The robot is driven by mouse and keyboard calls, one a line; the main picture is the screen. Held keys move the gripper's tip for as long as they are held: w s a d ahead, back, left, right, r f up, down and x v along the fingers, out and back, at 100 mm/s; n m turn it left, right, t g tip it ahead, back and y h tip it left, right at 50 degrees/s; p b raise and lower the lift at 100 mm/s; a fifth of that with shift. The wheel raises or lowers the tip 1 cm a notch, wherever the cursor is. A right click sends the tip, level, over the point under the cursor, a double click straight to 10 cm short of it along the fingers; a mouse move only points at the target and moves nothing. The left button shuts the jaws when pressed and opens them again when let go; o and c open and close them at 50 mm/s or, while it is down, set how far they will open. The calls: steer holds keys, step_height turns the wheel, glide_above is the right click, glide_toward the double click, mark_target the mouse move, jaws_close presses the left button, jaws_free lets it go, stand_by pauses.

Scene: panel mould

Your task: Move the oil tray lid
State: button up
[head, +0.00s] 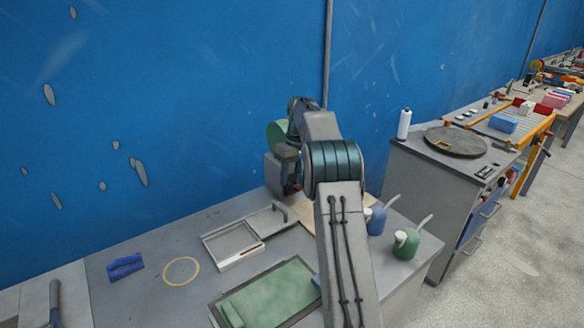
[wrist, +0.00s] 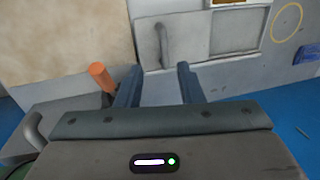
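The oil tray lid (head: 266,222) appears to be the flat grey plate with an upright bar handle at its right end. It adjoins the right side of the shallow grey tray (head: 206,243), whose inside is open to view. I cannot tell whether the lid overlaps the tray. In the wrist view the lid (wrist: 190,35) and its handle lie beyond my gripper (wrist: 159,68), with the tray (wrist: 237,56) to the right. My gripper's two fingers are apart with nothing between them, and the handle shows just past their tips. In the head view my arm mostly hides the gripper.
A green-topped panel (head: 270,292) lies in front of the tray. A blue block (head: 126,266) and yellow ring (head: 181,271) are to the left. Blue (head: 376,221) and green (head: 405,245) containers stand right of my arm. An orange cylinder (wrist: 101,76) is near the left finger.

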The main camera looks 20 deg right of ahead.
steer(key=shift+w+d+r, duration=0.1)
steer(key=shift+d+r, duration=0.1)
steer(key=shift+r, duration=0.75)
steer(key=shift+d+r, duration=0.15)
steer(key=shift+r, duration=0.75)
steer(key=s+a+r+m+t+h, duration=0.1)
steer(key=s+a+r, duration=0.4)
steer(key=s, duration=0.5)
steer(key=s+a+r+m+t+h, duration=0.1)
steer(key=s+a+r, duration=0.35)
steer(key=s, duration=0.45)
steer(key=s+a+f, duration=0.2)
steer(key=s+f, duration=0.2)
steer(key=s, duration=0.6)
steer(key=s+a+f+m+t, duration=0.1)
steer(key=s+a+f, duration=0.1)
steer(key=s, duration=0.9)
steer(key=shift+f+t, duration=0.3)
steer(key=shift+f, duration=0.55)
